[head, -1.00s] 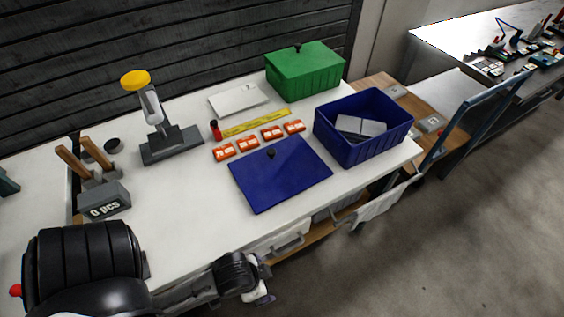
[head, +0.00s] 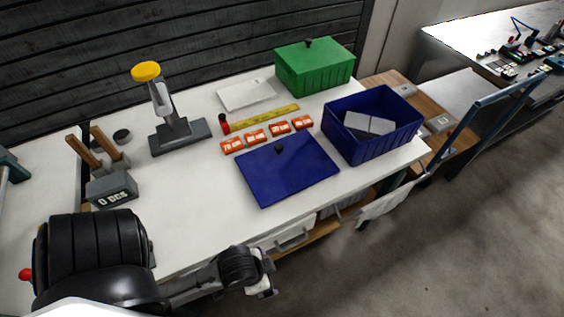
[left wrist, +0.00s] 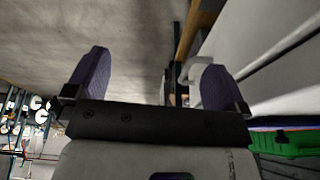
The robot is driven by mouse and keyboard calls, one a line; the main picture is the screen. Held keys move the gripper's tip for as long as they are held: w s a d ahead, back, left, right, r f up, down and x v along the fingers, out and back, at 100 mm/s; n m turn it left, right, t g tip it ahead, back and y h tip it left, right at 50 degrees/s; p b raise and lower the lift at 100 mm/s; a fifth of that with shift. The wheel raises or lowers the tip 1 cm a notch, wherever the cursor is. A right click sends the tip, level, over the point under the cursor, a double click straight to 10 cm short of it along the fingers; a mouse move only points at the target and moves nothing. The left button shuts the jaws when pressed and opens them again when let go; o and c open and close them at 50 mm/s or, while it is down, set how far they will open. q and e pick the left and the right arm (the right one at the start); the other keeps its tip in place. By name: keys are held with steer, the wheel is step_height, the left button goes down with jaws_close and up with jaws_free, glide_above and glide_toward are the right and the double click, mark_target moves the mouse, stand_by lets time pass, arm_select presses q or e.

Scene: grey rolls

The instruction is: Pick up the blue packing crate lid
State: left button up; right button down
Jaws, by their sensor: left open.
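The blue packing crate lid (head: 285,175) lies flat on the white table, with a small black knob (head: 279,149) on top near its back edge. The open blue crate (head: 372,140) stands to the right of the lid, with pale flat items inside. My left gripper (head: 266,286) is at the table's front edge, in front of the lid and apart from it. In the left wrist view my left gripper (left wrist: 160,90) is open, with nothing between its two purple-grey fingers. My right gripper is not in view.
Several orange boxes (head: 255,136) and a yellow ruler (head: 265,119) lie behind the lid. A green lidded crate (head: 314,68) stands at the back. A yellow-topped press-like stand (head: 178,133) and a grey "0 pcs" box (head: 113,191) are to the left.

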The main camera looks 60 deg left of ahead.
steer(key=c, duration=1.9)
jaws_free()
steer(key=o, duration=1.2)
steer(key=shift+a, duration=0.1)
